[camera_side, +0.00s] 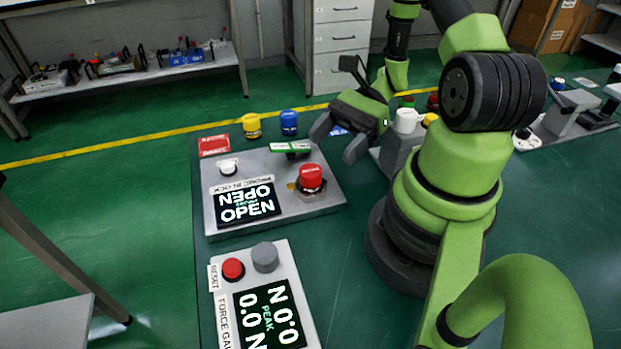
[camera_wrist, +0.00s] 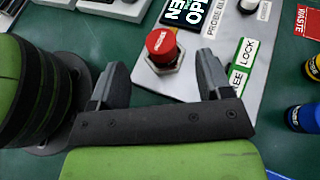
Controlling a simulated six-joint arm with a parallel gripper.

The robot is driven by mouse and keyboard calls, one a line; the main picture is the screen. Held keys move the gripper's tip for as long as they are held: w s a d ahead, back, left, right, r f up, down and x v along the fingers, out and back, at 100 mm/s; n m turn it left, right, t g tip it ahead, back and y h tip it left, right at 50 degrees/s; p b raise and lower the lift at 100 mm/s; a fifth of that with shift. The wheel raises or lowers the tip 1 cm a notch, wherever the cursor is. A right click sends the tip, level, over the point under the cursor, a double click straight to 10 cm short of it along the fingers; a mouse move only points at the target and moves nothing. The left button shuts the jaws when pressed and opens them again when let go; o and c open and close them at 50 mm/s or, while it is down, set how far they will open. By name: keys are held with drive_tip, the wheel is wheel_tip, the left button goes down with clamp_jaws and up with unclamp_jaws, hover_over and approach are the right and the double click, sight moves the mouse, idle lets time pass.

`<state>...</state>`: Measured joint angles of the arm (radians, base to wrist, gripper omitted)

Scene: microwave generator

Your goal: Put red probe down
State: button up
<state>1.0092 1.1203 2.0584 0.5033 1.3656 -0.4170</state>
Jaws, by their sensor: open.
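The red probe (camera_side: 311,176) stands upright in a hexagonal metal fitting at the right of the grey panel (camera_side: 225,228) that reads OPEN. In the wrist view the red probe (camera_wrist: 160,42) shows between and beyond the fingertips, apart from both. My gripper (camera_side: 340,138) is open and empty, behind and slightly right of the probe in the side view. Its two grey fingers also show in the wrist view (camera_wrist: 160,70), spread apart.
A yellow probe (camera_side: 251,126) and a blue probe (camera_side: 289,122) stand behind the panel. A green lock label (camera_side: 290,147) lies at its back edge. A force gauge (camera_side: 265,300) sits in front. A white-capped device (camera_side: 406,120) stands right of my gripper. Green surface is clear left of the panel.

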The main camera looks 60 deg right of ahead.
sight(319, 167)
drive_tip(key=shift+f, duration=0.55)
drive_tip(key=x, duration=0.5)
drive_tip(key=shift+f, duration=0.3)
drive_tip(key=shift+c, duration=0.5)
drive_tip(key=c, duration=1.1)
